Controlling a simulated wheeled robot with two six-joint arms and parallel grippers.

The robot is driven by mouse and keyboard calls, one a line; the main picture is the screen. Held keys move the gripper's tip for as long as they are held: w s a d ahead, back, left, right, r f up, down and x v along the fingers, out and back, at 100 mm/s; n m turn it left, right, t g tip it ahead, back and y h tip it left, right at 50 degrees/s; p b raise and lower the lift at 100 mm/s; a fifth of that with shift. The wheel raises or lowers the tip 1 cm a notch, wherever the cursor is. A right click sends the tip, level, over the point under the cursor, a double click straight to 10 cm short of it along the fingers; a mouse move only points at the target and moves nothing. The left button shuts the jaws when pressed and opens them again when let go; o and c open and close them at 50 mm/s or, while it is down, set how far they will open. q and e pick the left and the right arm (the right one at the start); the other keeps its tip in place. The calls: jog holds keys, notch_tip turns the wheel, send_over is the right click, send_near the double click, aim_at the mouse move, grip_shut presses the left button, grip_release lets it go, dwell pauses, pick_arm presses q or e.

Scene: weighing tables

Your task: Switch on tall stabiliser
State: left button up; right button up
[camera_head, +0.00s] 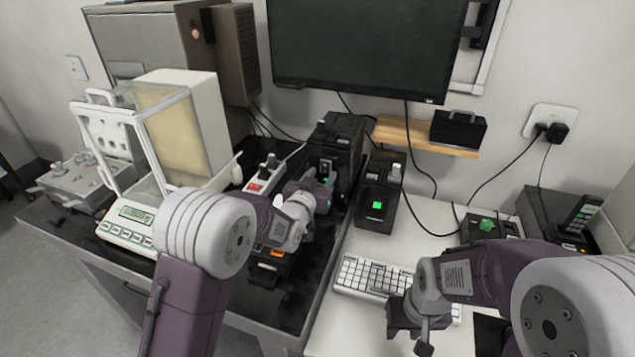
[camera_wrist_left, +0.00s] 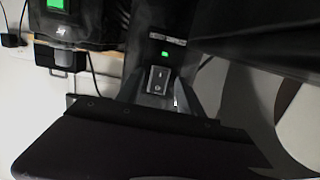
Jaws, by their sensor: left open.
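The tall stabiliser (camera_head: 340,135) is a black upright box at the back of the dark table. Its front shows a small lit green lamp (camera_wrist_left: 165,53) in the left wrist view, with a grey rocker switch (camera_wrist_left: 158,78) just below it. My left gripper (camera_head: 324,190) is open and empty in front of the stabiliser's front face, partly covering it in the head view. I cannot tell whether a fingertip touches the switch. My right gripper (camera_head: 406,325) hangs over the white table by the keyboard; its jaws are not clear.
A black unit with a green display (camera_head: 377,207) stands right of the stabiliser. A power strip (camera_head: 265,175) and a glass-cased balance (camera_head: 125,225) are to the left. A keyboard (camera_head: 370,275) lies on the white table. A monitor (camera_head: 365,45) and a wooden shelf (camera_head: 410,135) are behind.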

pick_arm(q)
jog(key=v, duration=0.8)
jog(key=shift+b, duration=0.3)
jog(key=shift+s, duration=0.15)
